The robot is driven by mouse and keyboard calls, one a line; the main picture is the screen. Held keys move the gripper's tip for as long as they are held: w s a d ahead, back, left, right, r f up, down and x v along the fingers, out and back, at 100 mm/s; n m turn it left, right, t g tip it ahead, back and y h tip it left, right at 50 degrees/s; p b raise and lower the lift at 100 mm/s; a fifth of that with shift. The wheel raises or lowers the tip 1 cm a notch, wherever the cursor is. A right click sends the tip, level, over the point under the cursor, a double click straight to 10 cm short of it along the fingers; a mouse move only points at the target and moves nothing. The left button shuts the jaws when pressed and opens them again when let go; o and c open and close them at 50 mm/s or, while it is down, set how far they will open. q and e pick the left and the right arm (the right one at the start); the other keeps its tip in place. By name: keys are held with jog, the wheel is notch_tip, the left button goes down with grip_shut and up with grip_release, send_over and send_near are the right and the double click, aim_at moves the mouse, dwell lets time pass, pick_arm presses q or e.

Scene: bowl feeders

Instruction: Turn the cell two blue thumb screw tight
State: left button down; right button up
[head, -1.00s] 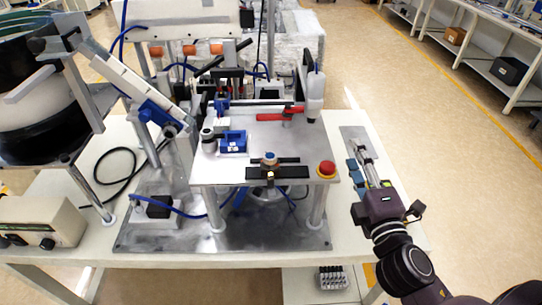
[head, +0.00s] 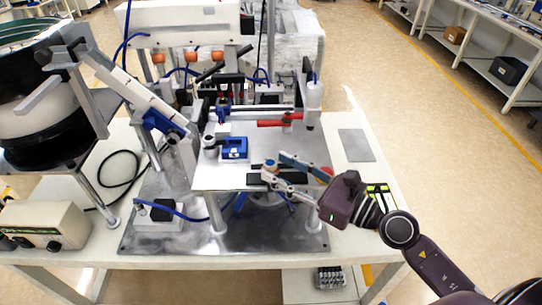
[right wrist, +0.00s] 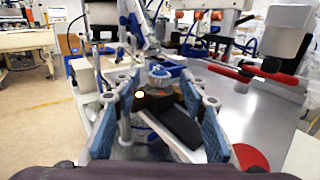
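I see no clear contact, and the gap to the screw is hard to judge. My left gripper is not in view.
The raised plate (head: 215,178) also carries a blue block (head: 234,148) and a red-handled clamp (head: 280,120) further back. A red button (head: 323,172) lies partly hidden behind my right gripper. A bare grey pad (head: 356,145) lies on the table at the right.

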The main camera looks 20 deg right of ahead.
aim_at(270, 164)
jog(key=shift+p+x, duration=0.5)
jog(key=shift+x, duration=1.05)
grip_shut()
jog(key=m+t+h+p, duration=0.1)
jog(key=h+p, duration=0.1)
jog(key=p, duration=0.1)
jog(key=m+t+h+p, duration=0.1)
jog(key=m+h+p, duration=0.1)
jog(key=p, duration=0.2)
jog(key=m+h+p, duration=0.1)
jog(key=h+p, duration=0.1)
jog(key=p, duration=0.1)
jog(key=shift+s+r+t, duration=0.1)
jog(key=shift+r+t, duration=0.25)
jog(key=shift+t, duration=0.05)
jog(key=shift+a+f+m+h+p, duration=0.1)
jog(key=shift+f+m+h+p, duration=0.05)
jog(key=shift+m+h+p, duration=0.8)
jog(key=shift+f+m+t+h+p, duration=0.15)
jog(key=shift+m+t+h+p, duration=0.2)
jog(key=shift+m+h, duration=0.9)
jog(key=shift+n+h, duration=0.3)
jog(key=shift+h, duration=0.3)
